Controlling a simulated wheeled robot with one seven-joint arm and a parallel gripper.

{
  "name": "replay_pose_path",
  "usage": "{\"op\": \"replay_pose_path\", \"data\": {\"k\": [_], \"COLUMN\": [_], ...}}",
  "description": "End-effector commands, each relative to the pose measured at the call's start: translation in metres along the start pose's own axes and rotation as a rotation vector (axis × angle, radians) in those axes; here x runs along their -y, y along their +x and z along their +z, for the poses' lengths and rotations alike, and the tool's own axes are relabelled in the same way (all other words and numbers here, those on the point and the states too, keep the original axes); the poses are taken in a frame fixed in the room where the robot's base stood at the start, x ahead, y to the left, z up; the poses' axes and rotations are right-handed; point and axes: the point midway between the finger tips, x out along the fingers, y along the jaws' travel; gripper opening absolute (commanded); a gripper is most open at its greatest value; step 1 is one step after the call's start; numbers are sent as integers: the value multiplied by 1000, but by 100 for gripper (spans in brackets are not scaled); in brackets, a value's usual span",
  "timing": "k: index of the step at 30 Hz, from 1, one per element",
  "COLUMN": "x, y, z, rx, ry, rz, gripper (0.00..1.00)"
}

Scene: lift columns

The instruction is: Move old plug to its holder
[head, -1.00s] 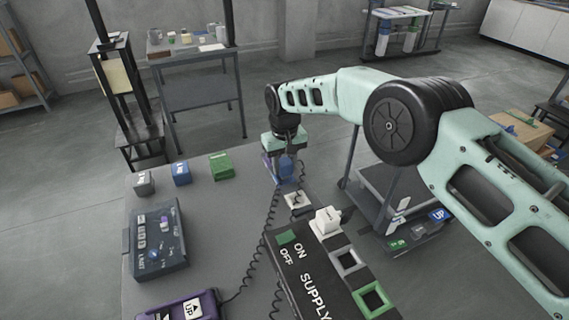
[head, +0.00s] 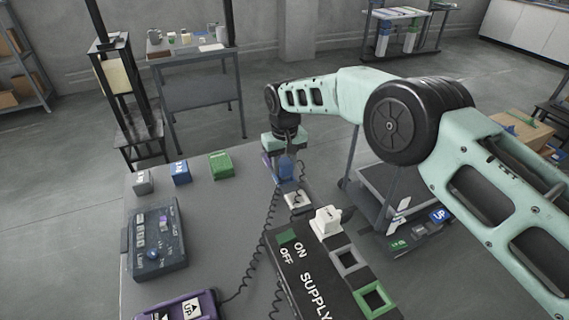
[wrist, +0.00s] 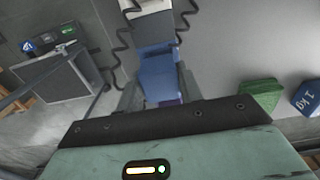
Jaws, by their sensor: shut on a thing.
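My gripper (wrist: 160,92) is shut on a blue plug (wrist: 158,70), one finger on each side of it. In the head view the blue plug (head: 286,168) hangs below my gripper (head: 284,163), over the far right part of the grey table. A pale socket-like block (head: 297,199) lies just in front of the plug. In the wrist view a pale block (wrist: 150,10) lies at the plug's far end; I cannot tell whether they touch. A white plug (head: 326,221) sits on the black supply box (head: 305,268), beside a grey-framed socket (head: 349,259) and a green-framed socket (head: 374,297).
Coiled black cables cross the middle. A cart (head: 395,190) stands to the right.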

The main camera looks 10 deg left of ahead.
Motion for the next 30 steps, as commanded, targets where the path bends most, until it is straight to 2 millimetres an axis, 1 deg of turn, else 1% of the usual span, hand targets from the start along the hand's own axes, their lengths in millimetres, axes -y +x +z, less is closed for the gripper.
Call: {"op": "replay_pose_path", "data": {"k": [30], "x": [0], "y": [16], "z": [0], "rx": [0], "ry": [0], "rz": [0], "gripper": [16]}}
